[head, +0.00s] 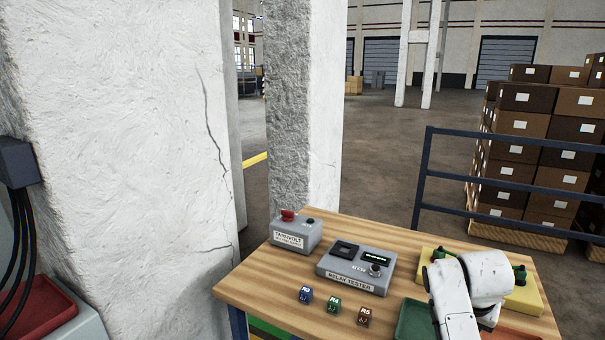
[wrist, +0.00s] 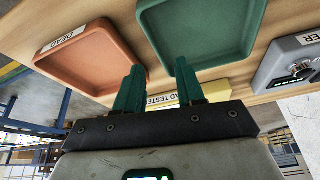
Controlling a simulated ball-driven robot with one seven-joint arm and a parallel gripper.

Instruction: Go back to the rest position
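My gripper (wrist: 160,65) shows in the wrist view with its two teal fingers spread apart and nothing between them. It is over the work table, near a green tray (wrist: 205,35) and an orange-red tray (wrist: 95,58) labelled DEAD. In the head view my white arm is at the lower right, in front of a yellow box (head: 534,297) with green posts; the fingers cannot be made out there.
The wooden table (head: 245,290) holds a grey relay tester (head: 356,268), a grey box with a red button (head: 296,235), and blue (head: 305,295), green (head: 334,305) and brown (head: 364,316) relays. Pillars stand left and behind; a blue railing (head: 500,212) stands behind at right.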

